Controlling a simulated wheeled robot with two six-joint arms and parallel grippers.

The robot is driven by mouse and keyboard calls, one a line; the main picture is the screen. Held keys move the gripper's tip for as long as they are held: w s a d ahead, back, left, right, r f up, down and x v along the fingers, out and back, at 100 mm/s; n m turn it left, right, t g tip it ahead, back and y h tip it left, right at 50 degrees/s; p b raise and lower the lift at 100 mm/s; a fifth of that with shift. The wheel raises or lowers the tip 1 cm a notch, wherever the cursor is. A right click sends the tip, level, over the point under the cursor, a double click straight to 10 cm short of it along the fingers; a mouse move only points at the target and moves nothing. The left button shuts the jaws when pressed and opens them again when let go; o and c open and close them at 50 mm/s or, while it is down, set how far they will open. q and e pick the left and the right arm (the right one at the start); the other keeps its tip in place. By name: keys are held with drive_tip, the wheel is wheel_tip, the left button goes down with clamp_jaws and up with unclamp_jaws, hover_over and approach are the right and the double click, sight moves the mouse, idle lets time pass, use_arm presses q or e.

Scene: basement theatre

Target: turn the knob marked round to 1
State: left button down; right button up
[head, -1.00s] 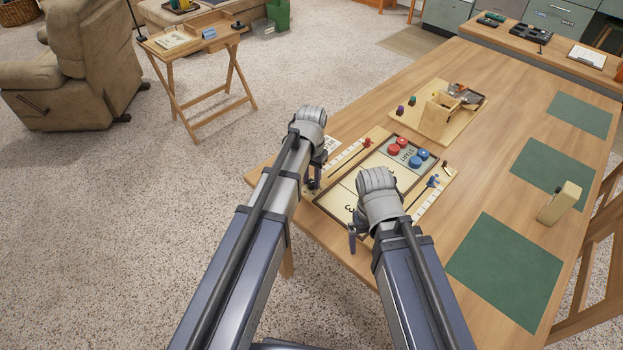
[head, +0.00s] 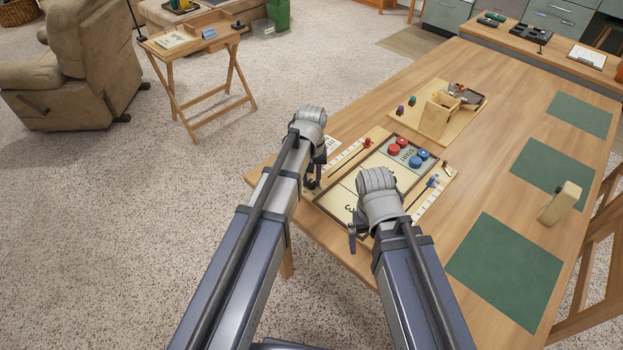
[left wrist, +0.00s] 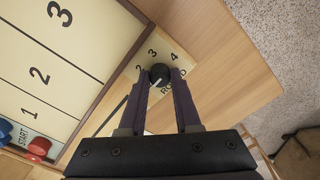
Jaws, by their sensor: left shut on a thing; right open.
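A small black round knob (left wrist: 160,72) with a white pointer line sits on a pale wooden strip (left wrist: 184,62) in the left wrist view. Printed around it are 2, 3, 4 and the word ROUND, partly covered; I cannot see the 1. The pointer line slants toward the lower left in that view. My left gripper (left wrist: 161,80) is shut on the knob, a finger on each side. In the head view my left gripper (head: 312,184) is over the board's near left corner, where the wrist hides the knob. My right gripper (head: 353,238) is open and empty by the board's near edge.
The shuffleboard game (head: 342,200) holds red pucks (head: 394,148) and blue pucks (head: 418,158). Scoring strips with sliders flank it. Another wooden game (head: 440,112) stands beyond. Green mats (head: 508,270) and a wooden block (head: 560,203) lie to the right on the table.

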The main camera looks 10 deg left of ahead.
sight(312, 182)
idle(0.3)
use_arm(q)
drive_tip(key=c, duration=0.6)
unclamp_jaws()
drive_tip(key=shift+r, duration=0.1)
use_arm(e)
drive_tip(key=shift+r, duration=0.1)
use_arm(q)
wheel_tip(312, 182, up, 8)
drive_tip(key=p, duration=0.8)
use_arm(e)
wheel_tip(312, 182, up, 8)
drive_tip(key=shift+f, duration=0.2)
use_arm(q)
drive_tip(key=shift+f, duration=0.2)
drive_tip(key=s+d+m, duration=0.3)
drive_tip(key=s, duration=0.6)
drive_tip(key=s+d+m+y, duration=0.1)
drive_tip(key=s+d+m, duration=0.2)
drive_tip(key=s, duration=0.6)
drive_tip(key=shift+r, duration=0.25)
use_arm(e)
drive_tip(key=shift+r, duration=0.15)
